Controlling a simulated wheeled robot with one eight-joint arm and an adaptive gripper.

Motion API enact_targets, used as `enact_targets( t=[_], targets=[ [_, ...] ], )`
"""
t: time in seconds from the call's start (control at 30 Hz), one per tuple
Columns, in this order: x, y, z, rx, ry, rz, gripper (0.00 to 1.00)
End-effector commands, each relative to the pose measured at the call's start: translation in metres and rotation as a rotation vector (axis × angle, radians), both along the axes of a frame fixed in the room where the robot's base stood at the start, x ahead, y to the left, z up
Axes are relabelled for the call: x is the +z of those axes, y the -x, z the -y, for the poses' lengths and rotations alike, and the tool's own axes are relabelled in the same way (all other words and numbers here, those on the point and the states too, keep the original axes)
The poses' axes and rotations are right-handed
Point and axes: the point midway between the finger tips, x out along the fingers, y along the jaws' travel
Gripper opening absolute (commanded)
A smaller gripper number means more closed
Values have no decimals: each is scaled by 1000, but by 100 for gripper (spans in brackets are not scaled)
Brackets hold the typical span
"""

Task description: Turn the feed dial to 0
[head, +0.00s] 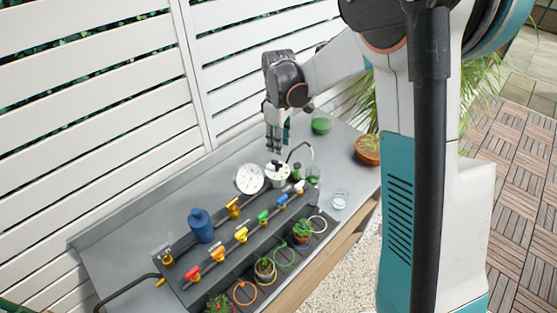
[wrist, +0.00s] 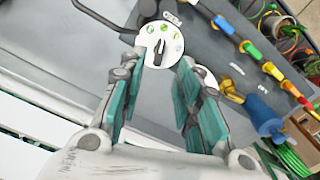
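The feed dial (head: 279,175) is a white round disc with a black knob, at the back right of the bench beside a white gauge. In the wrist view the dial (wrist: 173,37) shows green marks around its black bar-shaped knob (wrist: 158,54). The marks are too small to read, so I cannot tell the setting. My gripper (head: 277,150) points down above the dial. In the wrist view my gripper (wrist: 162,64) is open, its teal fingers apart, with the knob showing between the fingertips. Nothing is held. I cannot tell whether any finger touches the dial.
The white gauge (head: 248,179) stands just left of the dial. A blue bottle (head: 201,226) and a row of coloured valves (head: 241,234) are farther left and in front. Small potted plants (head: 302,230) line the front. A glass (head: 340,199) stands to the right.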

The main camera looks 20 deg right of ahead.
Motion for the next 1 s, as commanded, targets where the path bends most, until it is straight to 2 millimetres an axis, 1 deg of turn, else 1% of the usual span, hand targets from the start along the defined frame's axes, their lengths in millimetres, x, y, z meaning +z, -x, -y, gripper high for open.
enact_targets(
  t=[0.03,0.2,0.3,0.4,0.6,0.87,0.9,1.0],
  targets=[
    [-12,-1,0,0,0,0,31],
    [-44,0,0,-1,0,0,31],
    [-59,0,0,-1,0,0,31],
    [-70,0,0,-1,0,0,31],
    [-79,0,0,-1,-1,-1,31],
    [-80,0,0,-1,-1,-1,31],
    [-80,0,0,-1,-1,-1,22],
    [-80,0,0,-1,-1,-1,0]
  ],
)
